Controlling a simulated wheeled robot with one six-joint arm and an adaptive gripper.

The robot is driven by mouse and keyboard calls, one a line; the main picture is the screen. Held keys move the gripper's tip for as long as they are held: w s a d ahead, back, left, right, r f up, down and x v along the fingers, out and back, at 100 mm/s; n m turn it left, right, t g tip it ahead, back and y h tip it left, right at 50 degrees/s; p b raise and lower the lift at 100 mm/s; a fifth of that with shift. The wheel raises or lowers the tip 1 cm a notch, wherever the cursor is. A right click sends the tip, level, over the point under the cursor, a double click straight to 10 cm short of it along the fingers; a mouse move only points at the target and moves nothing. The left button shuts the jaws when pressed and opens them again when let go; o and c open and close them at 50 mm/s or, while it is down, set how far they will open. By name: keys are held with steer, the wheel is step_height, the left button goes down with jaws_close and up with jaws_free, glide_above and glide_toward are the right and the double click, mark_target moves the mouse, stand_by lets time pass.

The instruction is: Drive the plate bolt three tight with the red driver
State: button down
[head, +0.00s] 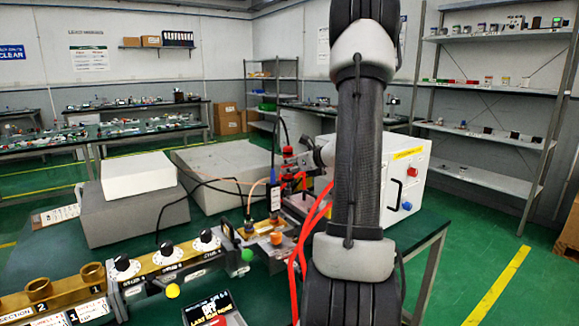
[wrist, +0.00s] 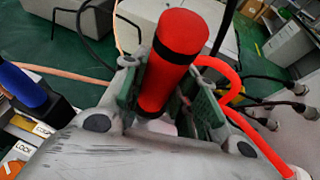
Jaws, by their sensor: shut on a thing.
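The red driver (wrist: 175,55), a red cylinder with a black band near its top, stands between the two fingers of my gripper (wrist: 168,92) in the wrist view. The gripper is shut on it. In the head view my gripper (head: 305,160) is partly behind my own arm link, with the red driver (head: 289,168) upright in it above the back part of the bench. The driver's lower end is hidden by the fingers and the wrist housing. I cannot make out plate bolt three or whether the driver's tip touches anything.
A blue handle (wrist: 24,86) in a black holder stands left of the gripper. Red hoses (wrist: 232,85) curve close on its right. A white cabinet (head: 411,178) stands right of my arm. Brass pieces and a panel with black knobs (head: 165,253) fill the front left.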

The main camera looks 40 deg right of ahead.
mark_target(289, 147)
steer(key=shift+f, duration=0.95)
stand_by(2.9)
steer(key=shift+r, duration=4.6)
